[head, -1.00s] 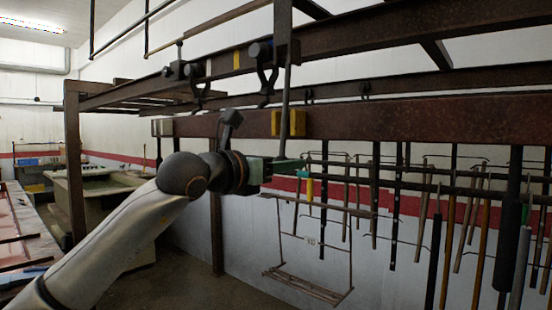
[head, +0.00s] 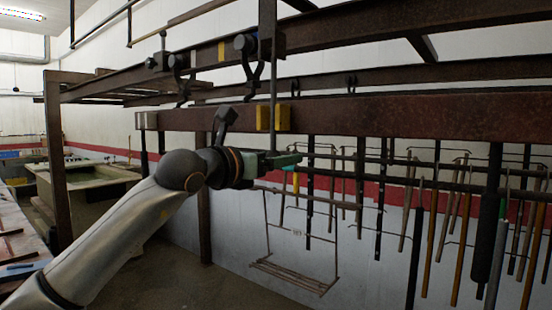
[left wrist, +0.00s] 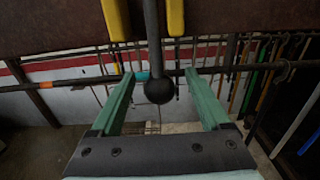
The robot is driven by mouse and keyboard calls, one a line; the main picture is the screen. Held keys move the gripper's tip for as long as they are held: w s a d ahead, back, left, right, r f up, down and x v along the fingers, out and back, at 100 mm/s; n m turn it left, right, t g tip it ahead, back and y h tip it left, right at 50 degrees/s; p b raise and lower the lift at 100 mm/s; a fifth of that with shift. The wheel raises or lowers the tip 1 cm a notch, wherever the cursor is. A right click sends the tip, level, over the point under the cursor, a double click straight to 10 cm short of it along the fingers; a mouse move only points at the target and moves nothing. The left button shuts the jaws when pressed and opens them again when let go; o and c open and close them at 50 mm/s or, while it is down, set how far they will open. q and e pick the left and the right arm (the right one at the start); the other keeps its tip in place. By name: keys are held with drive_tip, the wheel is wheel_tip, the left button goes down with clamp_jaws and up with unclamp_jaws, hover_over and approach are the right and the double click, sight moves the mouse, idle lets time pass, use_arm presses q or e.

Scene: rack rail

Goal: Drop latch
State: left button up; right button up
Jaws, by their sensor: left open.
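The latch is most likely the dark upright rod (head: 273,85) that hangs past the rusty beam, between two yellow blocks (head: 283,118). In the left wrist view the rod (left wrist: 153,40) ends at the bottom in a black ball knob (left wrist: 158,91). My left gripper (head: 285,160) is at the rod's lower end, just below the yellow blocks. Its green fingers are open, and in the left wrist view the knob appears in the gap between them (left wrist: 160,85), apart from both. In the head view the knob is hidden by the gripper. My right gripper is not in view.
The rusty beam (head: 400,118) runs across just above my left gripper. A wire hanger frame (head: 300,265) hangs below and behind it. Several rods and tools (head: 460,230) hang at the right.

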use_arm(q)
drive_tip(key=shift+s+a+f+b, duration=0.15)
drive_tip(key=shift+a+b, duration=0.05)
drive_tip(key=shift+b, duration=0.2)
drive_tip(key=b+v, duration=0.5)
drive_tip(key=v, duration=0.1)
drive_tip(key=shift+s+b, duration=0.25)
drive_tip(key=shift+b, duration=0.15)
